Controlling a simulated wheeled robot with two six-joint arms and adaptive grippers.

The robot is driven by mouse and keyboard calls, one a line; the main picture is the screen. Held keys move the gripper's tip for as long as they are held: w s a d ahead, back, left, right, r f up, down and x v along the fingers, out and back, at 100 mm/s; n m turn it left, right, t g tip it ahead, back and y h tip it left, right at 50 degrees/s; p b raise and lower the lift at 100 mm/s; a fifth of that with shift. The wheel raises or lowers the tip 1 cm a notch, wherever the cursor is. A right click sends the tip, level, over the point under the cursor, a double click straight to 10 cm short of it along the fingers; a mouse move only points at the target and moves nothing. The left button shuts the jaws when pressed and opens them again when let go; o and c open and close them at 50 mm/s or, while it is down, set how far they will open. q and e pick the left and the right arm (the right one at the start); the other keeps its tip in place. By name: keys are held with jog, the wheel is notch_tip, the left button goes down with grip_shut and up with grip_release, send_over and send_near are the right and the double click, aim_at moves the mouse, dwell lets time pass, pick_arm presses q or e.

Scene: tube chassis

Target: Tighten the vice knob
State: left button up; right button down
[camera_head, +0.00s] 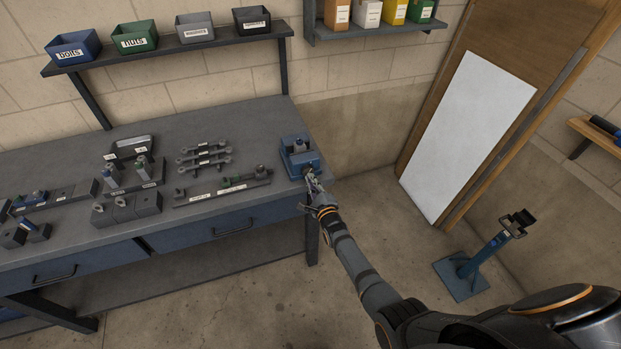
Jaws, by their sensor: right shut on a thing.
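The blue vice (297,156) stands at the right front corner of the grey workbench (238,116). A small grey cylindrical part shows upright at the top of the vice. My right gripper (313,182) reaches up to the front of the vice from the lower right. It is shut on the vice knob, which is mostly hidden by the fingers. My left gripper is out of view.
Spanners (205,157), a strip with fittings (222,189) and grey blocks (127,206) lie left of the vice. Labelled bins (134,38) stand on the shelf above. A blue stand (473,258) is on the floor at right. The floor between is clear.

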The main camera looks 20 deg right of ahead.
jog(key=c, duration=1.9)
grip_release()
jog(key=shift+r, duration=0.15)
jog(key=o, duration=0.7)
jog(key=shift+w, duration=0.25)
jog(key=o, duration=0.4)
jog(key=shift+r, duration=0.2)
jog(key=s, duration=1.2)
jog(key=shift+d, duration=0.15)
